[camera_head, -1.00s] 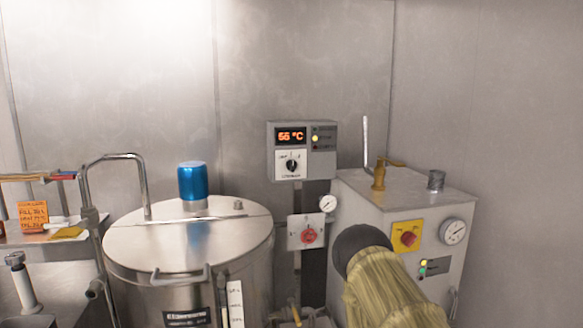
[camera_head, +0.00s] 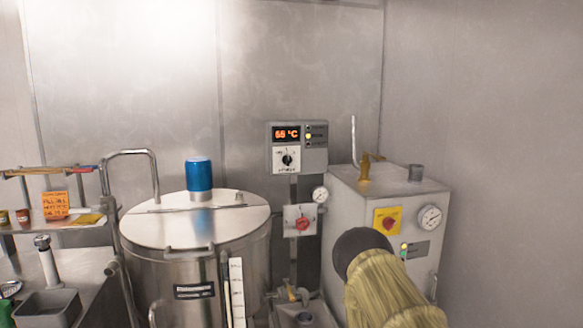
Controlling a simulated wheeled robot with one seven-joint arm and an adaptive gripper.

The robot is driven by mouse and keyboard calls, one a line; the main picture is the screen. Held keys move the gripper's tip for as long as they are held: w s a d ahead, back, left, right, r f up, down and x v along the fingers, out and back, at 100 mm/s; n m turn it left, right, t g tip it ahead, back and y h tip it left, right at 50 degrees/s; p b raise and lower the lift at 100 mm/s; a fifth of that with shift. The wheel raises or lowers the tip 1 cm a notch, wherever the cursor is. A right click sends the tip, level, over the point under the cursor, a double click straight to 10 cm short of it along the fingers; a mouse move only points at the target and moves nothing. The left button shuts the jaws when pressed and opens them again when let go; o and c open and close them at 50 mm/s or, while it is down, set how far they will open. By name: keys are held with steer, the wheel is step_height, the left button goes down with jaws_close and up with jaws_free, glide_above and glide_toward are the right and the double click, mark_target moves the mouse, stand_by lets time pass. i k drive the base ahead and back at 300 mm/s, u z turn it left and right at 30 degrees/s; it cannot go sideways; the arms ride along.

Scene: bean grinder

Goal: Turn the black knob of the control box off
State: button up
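The control box (camera_head: 313,147) is a grey box on the back wall with a lit orange display (camera_head: 288,133) and small indicator lights beside it. Its black knob (camera_head: 287,160) sits on a white dial plate below the display; the pointer's exact setting is too small to read. Part of my arm (camera_head: 385,285), yellowish with a dark rounded end, rises at the lower right, below and right of the control box and apart from it. I cannot make out my gripper's fingers in this view.
A steel tank (camera_head: 195,225) with a blue cap (camera_head: 199,174) stands left of the control box. A grey machine (camera_head: 385,190) with a red knob on a yellow plate (camera_head: 387,221) and a gauge (camera_head: 430,217) stands right. Below the box is a red switch (camera_head: 302,222).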

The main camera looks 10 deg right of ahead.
mark_target(287, 159)
steer(key=u, duration=0.3)
steer(key=i, duration=1.1)
steer(key=z, duration=0.3)
